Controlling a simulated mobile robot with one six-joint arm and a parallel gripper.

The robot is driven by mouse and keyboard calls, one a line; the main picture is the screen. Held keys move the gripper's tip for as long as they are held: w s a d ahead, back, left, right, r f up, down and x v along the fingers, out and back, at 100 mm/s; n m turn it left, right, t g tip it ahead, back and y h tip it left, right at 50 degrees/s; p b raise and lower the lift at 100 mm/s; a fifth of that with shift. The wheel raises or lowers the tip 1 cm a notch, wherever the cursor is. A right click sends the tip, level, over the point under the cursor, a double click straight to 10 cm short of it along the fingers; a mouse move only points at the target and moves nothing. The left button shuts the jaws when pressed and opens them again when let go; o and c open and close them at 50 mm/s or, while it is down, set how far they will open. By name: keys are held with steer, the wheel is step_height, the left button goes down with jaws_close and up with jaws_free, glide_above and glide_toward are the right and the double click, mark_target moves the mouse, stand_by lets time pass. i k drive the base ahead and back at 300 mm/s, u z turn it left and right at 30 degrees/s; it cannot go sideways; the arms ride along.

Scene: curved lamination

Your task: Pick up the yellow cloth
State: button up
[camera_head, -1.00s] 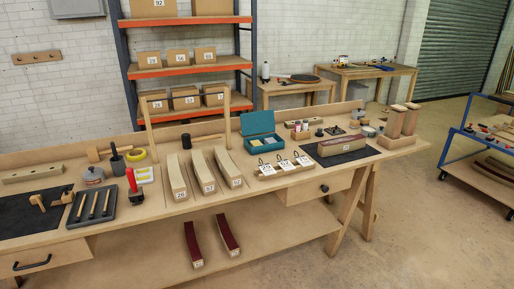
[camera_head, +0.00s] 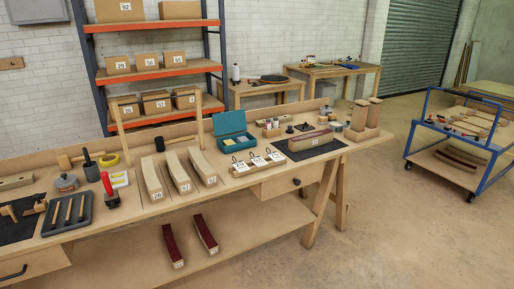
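I cannot make out a yellow cloth for certain. A small pale yellow patch (camera_head: 243,139) shows inside the open teal box (camera_head: 232,127) at the middle of the workbench; it is too small to tell what it is. My gripper is not in view.
A blue-framed cart (camera_head: 456,151) stands right. The floor (camera_head: 400,235) in front of it is clear.

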mark_target(227, 142)
steer(key=z, duration=0.2)
steer(key=k, duration=0.55)
steer(key=z, duration=0.75)
steer(key=k, duration=0.6)
steer(key=z, duration=0.25)
steer(key=i, duration=0.65)
steer(key=u, duration=0.6)
steer(key=i, duration=0.8)
steer(key=u, duration=0.75)
steer(key=i, duration=0.6)
steer(key=u, duration=0.95)
steer(key=i, duration=0.7)
steer(key=u, duration=0.45)
